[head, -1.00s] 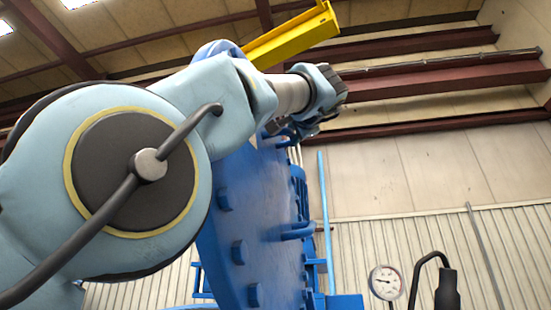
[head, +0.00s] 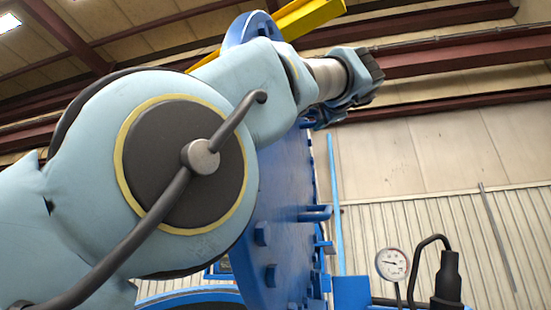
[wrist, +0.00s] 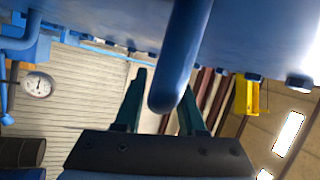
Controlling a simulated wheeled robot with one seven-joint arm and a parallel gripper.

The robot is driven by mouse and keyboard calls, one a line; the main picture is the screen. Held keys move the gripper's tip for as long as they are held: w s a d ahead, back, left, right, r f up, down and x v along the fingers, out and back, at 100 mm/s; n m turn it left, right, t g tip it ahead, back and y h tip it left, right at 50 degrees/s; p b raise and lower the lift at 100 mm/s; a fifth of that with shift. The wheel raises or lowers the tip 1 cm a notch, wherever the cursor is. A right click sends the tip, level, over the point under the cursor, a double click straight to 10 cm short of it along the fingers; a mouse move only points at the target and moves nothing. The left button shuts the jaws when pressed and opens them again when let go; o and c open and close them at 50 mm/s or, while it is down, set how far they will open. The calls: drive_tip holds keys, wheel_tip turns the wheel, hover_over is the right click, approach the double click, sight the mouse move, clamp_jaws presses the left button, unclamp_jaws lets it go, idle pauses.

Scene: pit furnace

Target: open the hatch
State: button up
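The hatch (head: 283,205) is a large blue plate with bolt heads, steeply raised and seen nearly edge-on in the head view. Its blue underside or face also fills the top of the wrist view (wrist: 110,22). A rounded blue bar handle (wrist: 182,50) sticks out from it, down toward the gripper. My gripper (wrist: 162,92) is open at the bar in the wrist view, with the bar's end between or just in front of the dark green fingers. A gap shows beside the left finger; contact is unclear. In the head view my arm hides part of the hatch.
A curved blue rim (head: 190,296) lies low behind my arm. A pressure gauge (head: 392,265) and a black fitting with a hose (head: 447,285) stand at lower right. A yellow beam (head: 310,14) hangs above. The space before the corrugated wall (head: 430,228) looks mostly clear.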

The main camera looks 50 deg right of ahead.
drive_tip(key=shift+o, duration=0.8)
drive_tip(key=shift+s, duration=0.1)
drive_tip(key=shift+s+f, duration=0.15)
drive_tip(key=b+v, duration=0.6)
drive_tip(key=v, duration=0.4)
drive_tip(key=shift+a, duration=0.3)
